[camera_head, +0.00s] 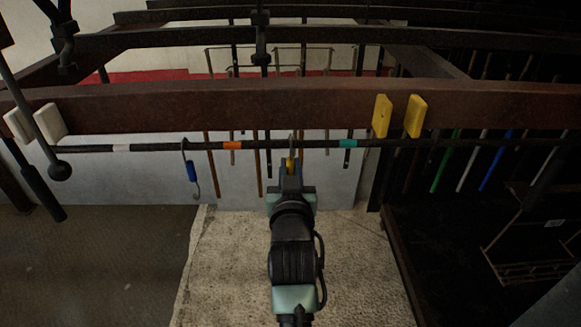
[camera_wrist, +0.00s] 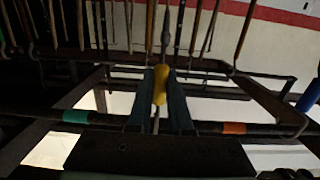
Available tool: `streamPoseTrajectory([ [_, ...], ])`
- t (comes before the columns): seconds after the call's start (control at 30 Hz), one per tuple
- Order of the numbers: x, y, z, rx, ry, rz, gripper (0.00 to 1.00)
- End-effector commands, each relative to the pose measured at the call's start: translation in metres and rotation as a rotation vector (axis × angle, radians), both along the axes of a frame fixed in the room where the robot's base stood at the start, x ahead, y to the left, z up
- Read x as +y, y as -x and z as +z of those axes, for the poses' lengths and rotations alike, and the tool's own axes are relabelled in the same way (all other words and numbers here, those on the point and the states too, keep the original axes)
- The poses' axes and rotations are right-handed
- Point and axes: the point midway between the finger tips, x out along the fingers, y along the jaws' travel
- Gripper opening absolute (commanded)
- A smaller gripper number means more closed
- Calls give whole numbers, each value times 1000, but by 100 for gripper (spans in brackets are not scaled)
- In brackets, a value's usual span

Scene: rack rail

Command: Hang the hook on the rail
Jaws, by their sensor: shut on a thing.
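The dark rail (camera_head: 270,146) runs across the head view with white, orange and teal bands; it also shows in the wrist view (camera_wrist: 100,119). My gripper (camera_head: 291,178) is just below the rail, between the orange band (camera_head: 232,145) and the teal band (camera_head: 347,144). It is shut on the yellow grip of a hook (camera_head: 291,162), upright in the head view. The grip shows between the fingers in the wrist view (camera_wrist: 160,85). The hook's metal top overlaps the rail in the head view; I cannot tell whether it is over the rail or in front of it.
A second hook with a blue grip (camera_head: 191,171) hangs on the rail to the left. A brown beam (camera_head: 230,108) runs behind and above the rail, with white blocks (camera_head: 50,121) at left and yellow blocks (camera_head: 382,116) at right. Long-handled tools hang behind.

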Motion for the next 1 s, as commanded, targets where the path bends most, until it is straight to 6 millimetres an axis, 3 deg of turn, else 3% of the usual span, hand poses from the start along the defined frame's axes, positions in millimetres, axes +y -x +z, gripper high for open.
streamPoseTrajectory([
  [0.27,0,0,-5,0,0,0,0],
  [0.3,0,0,-4,0,0,0,21],
  [0.5,0,0,-4,0,0,0,53],
  [0.83,0,2,-4,0,0,0,53],
  [1.0,0,16,-5,0,-1,0,53],
])
